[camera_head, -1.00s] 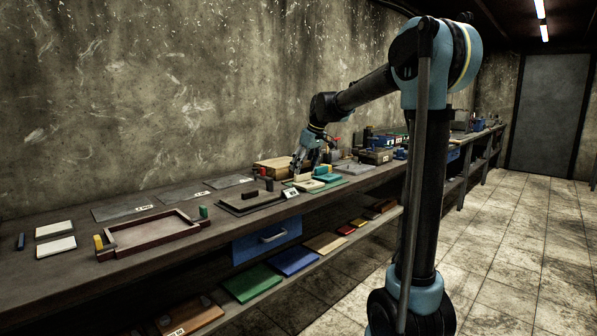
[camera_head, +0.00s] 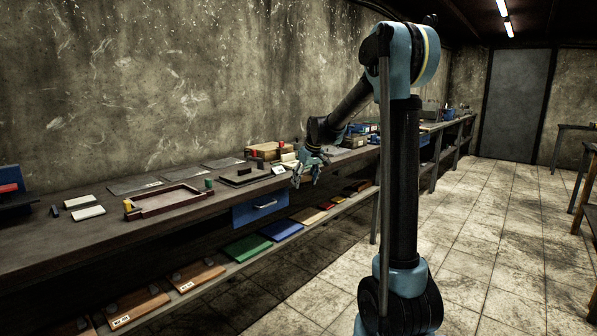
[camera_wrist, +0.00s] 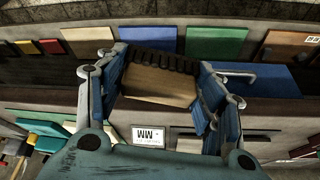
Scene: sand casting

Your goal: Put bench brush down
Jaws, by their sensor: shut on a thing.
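My gripper (camera_head: 307,170) is at the front edge of the long workbench (camera_head: 75,238), right of the blue drawer in the head view. In the wrist view my gripper (camera_wrist: 163,82) is shut on the bench brush (camera_wrist: 158,84), a pale wooden block with a row of dark bristles along its upper edge. The blue finger pads clasp it on both sides. The brush appears clear of the bench surface. I cannot make it out in the head view, where the gripper hides it.
The blue drawer (camera_head: 262,207) has a metal handle. A dark red frame (camera_head: 170,203) and pale blocks (camera_head: 88,213) lie on the left of the bench. Coloured boards, among them a green one (camera_head: 247,248), lie on the lower shelf. The tiled floor at right is open.

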